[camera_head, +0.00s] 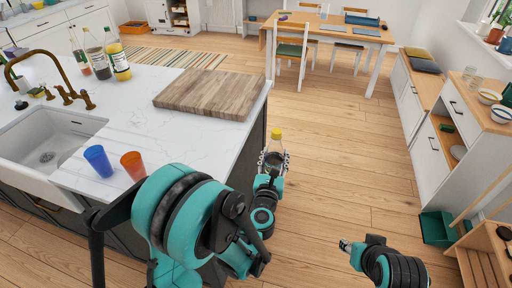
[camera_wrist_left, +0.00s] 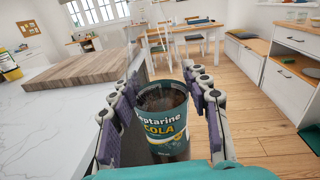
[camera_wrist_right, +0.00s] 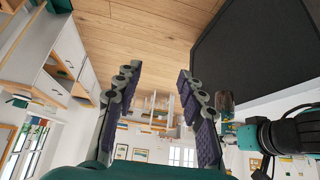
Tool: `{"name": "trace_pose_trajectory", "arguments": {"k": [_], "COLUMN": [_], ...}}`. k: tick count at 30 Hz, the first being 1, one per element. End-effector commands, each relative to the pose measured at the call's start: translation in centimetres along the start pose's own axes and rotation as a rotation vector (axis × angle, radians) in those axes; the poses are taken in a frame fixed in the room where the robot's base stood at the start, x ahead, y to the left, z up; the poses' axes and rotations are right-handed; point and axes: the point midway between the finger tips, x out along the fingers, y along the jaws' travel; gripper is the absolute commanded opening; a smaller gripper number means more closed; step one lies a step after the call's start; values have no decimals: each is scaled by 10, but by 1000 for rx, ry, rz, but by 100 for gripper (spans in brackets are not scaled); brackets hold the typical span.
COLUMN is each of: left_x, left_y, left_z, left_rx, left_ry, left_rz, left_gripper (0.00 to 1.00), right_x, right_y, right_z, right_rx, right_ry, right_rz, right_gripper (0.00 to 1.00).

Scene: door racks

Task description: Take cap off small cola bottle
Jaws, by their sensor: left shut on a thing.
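The small cola bottle (camera_head: 274,158) with its yellow cap (camera_head: 276,134) stands upright in my left gripper (camera_head: 274,164), just past the counter's right edge. In the left wrist view, the teal "COLA" label (camera_wrist_left: 162,130) sits between the two rows of finger pads, and the cap cannot be made out. My left gripper is shut on the bottle. My right gripper (camera_head: 345,245) is apart from the bottle, lower and to the right over the floor. In the right wrist view its fingers (camera_wrist_right: 155,85) are spread with nothing between them; the bottle (camera_wrist_right: 224,103) shows beside them.
The white counter (camera_head: 135,130) holds a wooden board (camera_head: 208,94), a blue cup (camera_head: 98,161), an orange cup (camera_head: 133,166) and several bottles (camera_head: 98,56). A low cabinet (camera_head: 430,128) stands at right. The floor (camera_head: 335,160) between is clear.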

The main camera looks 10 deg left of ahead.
Motion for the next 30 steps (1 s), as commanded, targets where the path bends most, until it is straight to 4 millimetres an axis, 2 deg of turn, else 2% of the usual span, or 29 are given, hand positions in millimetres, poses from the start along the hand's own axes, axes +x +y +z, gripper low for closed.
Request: {"name": "trace_pose_trajectory", "arguments": {"k": [1, 6, 9, 10, 14, 17, 20, 24, 30], "left_x": [-4, -14, -17, -17, -19, -19, -19, -19, -19], "left_y": [-17, -51, -63, -65, -70, -70, -70, -70, -70], "left_z": [-1, -2, -3, -3, -4, -3, -3, -3, -3], "left_rx": [1, 1, 1, 0, 0, 0, 1, 1, 1], "left_ry": [0, 0, 0, 0, 0, 0, 0, 0, 0], "left_rz": [-7, 1, 4, 5, 8, 9, 9, 9, 9], "left_gripper": [0, 0, 0, 0, 0, 0, 0, 0, 0], "right_x": [0, 0, 0, 0, -3, -10, -22, -38, -53], "right_y": [0, 0, 0, 0, -2, -6, -14, -31, -61], "right_z": [0, 0, 0, 0, -7, -28, -62, -121, -196], "right_rx": [0, 0, 0, 0, 23, 98, 231, 475, 829], "right_ry": [0, 0, 0, 0, -7, -30, -73, -152, -263], "right_rz": [0, 0, 0, 0, -3, -9, -13, -2, 58], "right_gripper": [40, 40, 40, 44, 44, 44, 44, 44, 44]}}
